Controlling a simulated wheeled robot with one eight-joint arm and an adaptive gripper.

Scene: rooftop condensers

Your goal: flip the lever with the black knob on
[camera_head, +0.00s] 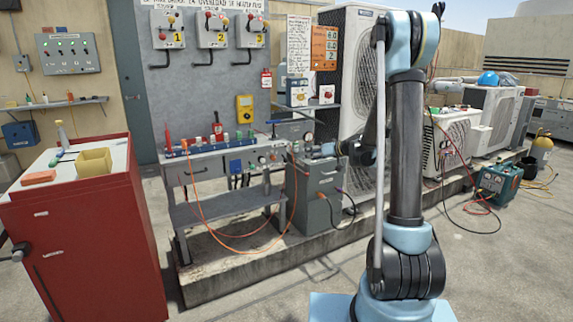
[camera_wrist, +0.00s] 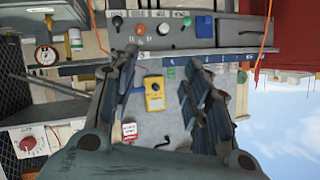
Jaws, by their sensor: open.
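A row of small coloured knobs sits on the front panel of the grey workbench (camera_head: 205,165). In the wrist view, which looks upside down, a black knob (camera_wrist: 117,21) is at the left end of this row, beside a red knob (camera_wrist: 140,29), a white knob (camera_wrist: 163,28) and a green knob (camera_wrist: 187,20). Whether the black-knobbed lever is on or off is too small to tell. My gripper (camera_wrist: 162,58) is open and empty, its fingers spread wide, apart from the knobs.
Boxes numbered 1, 2 and 3 (camera_head: 212,30) with levers hang on the grey panel above the bench. A yellow meter (camera_head: 245,108) hangs below them. A red cabinet (camera_head: 85,235) stands left. Orange hoses drape over the bench front. The floor between cabinet and bench is narrow.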

